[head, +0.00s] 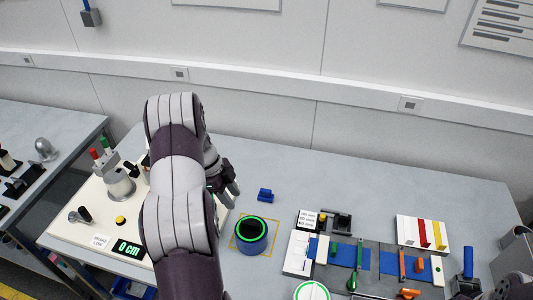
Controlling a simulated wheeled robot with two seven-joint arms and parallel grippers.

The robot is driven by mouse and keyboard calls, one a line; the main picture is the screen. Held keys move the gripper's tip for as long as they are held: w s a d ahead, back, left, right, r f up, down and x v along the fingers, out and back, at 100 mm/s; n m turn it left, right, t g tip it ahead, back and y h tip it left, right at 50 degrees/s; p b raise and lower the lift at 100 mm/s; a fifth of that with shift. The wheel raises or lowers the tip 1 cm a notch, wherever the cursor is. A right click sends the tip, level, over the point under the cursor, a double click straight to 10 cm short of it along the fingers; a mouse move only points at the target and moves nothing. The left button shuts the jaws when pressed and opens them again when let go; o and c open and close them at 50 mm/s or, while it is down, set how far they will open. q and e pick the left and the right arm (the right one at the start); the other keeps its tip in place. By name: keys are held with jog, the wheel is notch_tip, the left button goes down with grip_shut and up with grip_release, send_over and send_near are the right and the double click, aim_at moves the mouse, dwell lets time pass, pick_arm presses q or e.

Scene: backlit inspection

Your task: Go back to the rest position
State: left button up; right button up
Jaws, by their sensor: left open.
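My left arm rises from the bottom edge and bends over the left part of the grey table (300,170). My left gripper (229,193) shows just right of the arm, partly hidden behind it, with its fingers pointing down and open. Nothing shows between the fingers. A blue round container with a green glowing ring (251,235) stands inside a yellow outlined square, below and right of the gripper. A small blue block (265,195) lies to the right of the gripper, apart from it.
A fixture board with blue, green and orange parts (345,252) stands at the right. A white block with red and yellow strips (422,234) lies behind it. The table's back middle is clear.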

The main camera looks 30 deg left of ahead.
pick_arm(q)
jog(key=w+a+n+t+y+b, duration=0.2)
jog(key=w+a+n+t+y, duration=0.15)
jog(key=w+n+y, duration=0.2)
jog(key=s+d+n+g+b, duration=0.1)
jog(key=s+d+n+b, duration=0.1)
jog(key=s+d, duration=0.3)
jog(key=s+d+n+g+h+b, duration=0.1)
jog(key=s+d+n+b, duration=0.2)
jog(key=d, duration=0.9)
jog(key=s+d+n+g+b, duration=0.1)
jog(key=s+d+n+b, duration=0.2)
jog(key=s+d, duration=0.5)
jog(key=shift+s+d+r+n, duration=0.25)
jog(key=shift+s+d+n, duration=0.15)
jog(key=shift+d, duration=0.4)
jog(key=shift+g, duration=0.25)
